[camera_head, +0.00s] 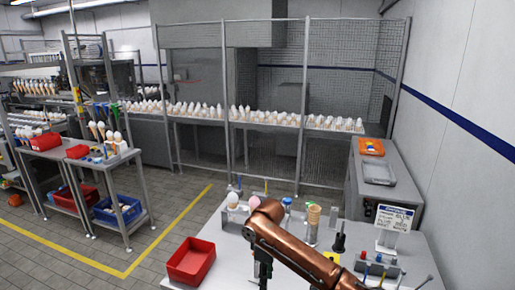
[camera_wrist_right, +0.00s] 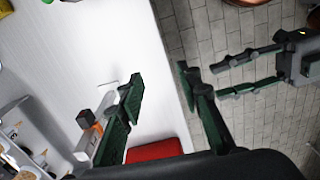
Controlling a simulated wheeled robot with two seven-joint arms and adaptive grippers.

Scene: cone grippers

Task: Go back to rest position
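My right arm reaches across the table (camera_head: 215,230) in the head view, with its gripper hanging down at the table's front. In the right wrist view my right gripper (camera_wrist_right: 160,74) has its two green fingers wide apart with nothing between them. My left gripper (camera_wrist_right: 219,82) shows at the right of that view, over the tiled floor beyond the table edge. Its two fingers are apart and empty. The left gripper is outside the head view. The right fingertips are hard to make out in the head view.
A red bin (camera_head: 191,262) stands at the table's left front. A holder with a white and a pink ball (camera_head: 254,202), a cone (camera_head: 313,217), a black stand (camera_head: 339,240), a sign (camera_head: 393,218) and several coloured tools lie behind or right of my arm.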

